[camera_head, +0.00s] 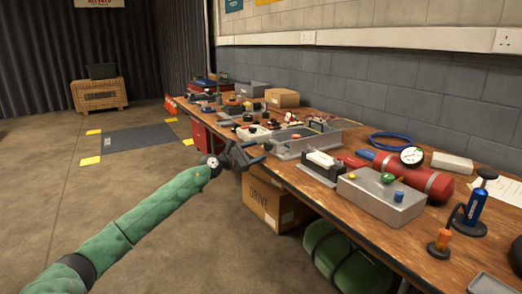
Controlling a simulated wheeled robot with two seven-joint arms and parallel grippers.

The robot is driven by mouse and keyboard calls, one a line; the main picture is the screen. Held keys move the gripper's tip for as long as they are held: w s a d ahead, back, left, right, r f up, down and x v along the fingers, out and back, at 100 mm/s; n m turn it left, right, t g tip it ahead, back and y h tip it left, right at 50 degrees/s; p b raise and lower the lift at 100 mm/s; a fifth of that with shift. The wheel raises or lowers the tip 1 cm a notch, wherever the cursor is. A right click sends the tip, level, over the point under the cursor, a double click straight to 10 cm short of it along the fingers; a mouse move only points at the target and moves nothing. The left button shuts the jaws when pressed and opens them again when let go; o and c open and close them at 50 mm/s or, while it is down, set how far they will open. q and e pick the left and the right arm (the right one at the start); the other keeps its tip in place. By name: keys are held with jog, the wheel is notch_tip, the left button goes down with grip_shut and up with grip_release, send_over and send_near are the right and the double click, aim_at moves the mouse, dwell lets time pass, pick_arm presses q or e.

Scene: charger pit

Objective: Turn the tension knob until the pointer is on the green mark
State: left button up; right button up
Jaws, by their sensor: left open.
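My left gripper (248,154) is open and empty at the front edge of the long wooden workbench, at the end of my green-sleeved left arm. Several small devices with dark round knobs stand on the bench beyond it, among them one dark knob (288,117). I cannot tell which of them is the tension knob. The pointer and the green mark are too small to make out. My gripper appears apart from these devices. My right gripper is not in view.
Nearer on the workbench (345,221) are a grey box (372,204) with coloured knobs, a red cylinder (431,182), a round gauge (411,155) and a blue pump-like device (475,207). A cardboard box (262,203) and a green bag stand below. The floor at left is mostly clear.

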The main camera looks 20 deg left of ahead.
pick_arm(q)
jog(key=v, duration=0.4)
jog(key=shift+s+a, duration=0.1)
jog(key=shift+s, duration=0.1)
dwell(0.5)
